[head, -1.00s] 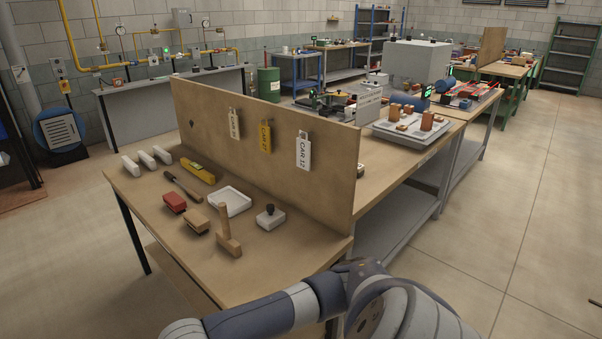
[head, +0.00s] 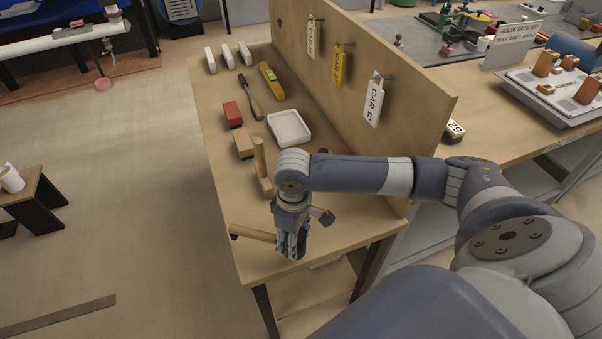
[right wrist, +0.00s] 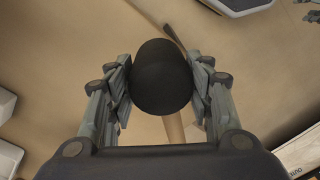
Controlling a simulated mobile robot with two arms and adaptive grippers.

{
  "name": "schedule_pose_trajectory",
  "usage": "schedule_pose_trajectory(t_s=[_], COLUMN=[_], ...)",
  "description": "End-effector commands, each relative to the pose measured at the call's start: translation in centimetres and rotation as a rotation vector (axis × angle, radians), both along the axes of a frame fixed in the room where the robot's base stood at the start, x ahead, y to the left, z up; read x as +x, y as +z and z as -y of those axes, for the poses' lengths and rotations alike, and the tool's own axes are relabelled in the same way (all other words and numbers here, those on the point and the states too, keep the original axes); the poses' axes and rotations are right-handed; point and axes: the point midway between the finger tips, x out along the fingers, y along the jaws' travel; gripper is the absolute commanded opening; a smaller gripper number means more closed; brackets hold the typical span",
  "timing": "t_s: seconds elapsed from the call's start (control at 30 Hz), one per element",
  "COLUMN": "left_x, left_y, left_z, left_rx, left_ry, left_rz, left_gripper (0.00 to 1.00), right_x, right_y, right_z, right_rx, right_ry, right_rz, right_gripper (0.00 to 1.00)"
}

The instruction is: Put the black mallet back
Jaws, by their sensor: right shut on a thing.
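The black mallet has a round black head (right wrist: 160,78) and a pale wooden handle (head: 253,234). My right gripper (head: 291,243) is shut on the black head, with a finger on each side of it in the right wrist view (right wrist: 162,88). In the head view the handle points left from the gripper, lying roughly level over the near end of the wooden bench (head: 225,190). I cannot tell whether the mallet touches the bench top. My left gripper is out of view.
A board with hanging tags (head: 375,100) stands along the right. My arm hides part of the bench.

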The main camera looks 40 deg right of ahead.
Motion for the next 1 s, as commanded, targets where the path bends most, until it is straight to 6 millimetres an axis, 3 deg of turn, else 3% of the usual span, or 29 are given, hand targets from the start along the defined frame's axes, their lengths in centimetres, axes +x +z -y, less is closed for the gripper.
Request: schedule_pose_trajectory(t_s=[0.3,0.5,0.73,1.0], left_x=[-0.1,-0.1,-0.1,-0.1], left_y=[2.0,2.5,2.5,0.8], left_z=[-1.6,-1.6,-0.6,-0.3], left_rx=[0.019,0.020,0.007,0.004], left_ry=[0.006,0.005,0.002,0.000], left_rz=[-0.002,-0.003,-0.004,-0.003], left_gripper=[0.65,0.65,0.65,0.65], right_x=[7.2,10.0,11.0,11.0], right_y=[2.5,3.8,4.2,2.7], right_z=[5.3,7.9,8.9,8.9], right_rx=[-0.001,0.000,0.002,0.002], right_ry=[0.391,0.558,0.629,0.632], right_rz=[0.008,0.006,0.005,0.005], right_gripper=[0.29,0.29,0.28,0.28])
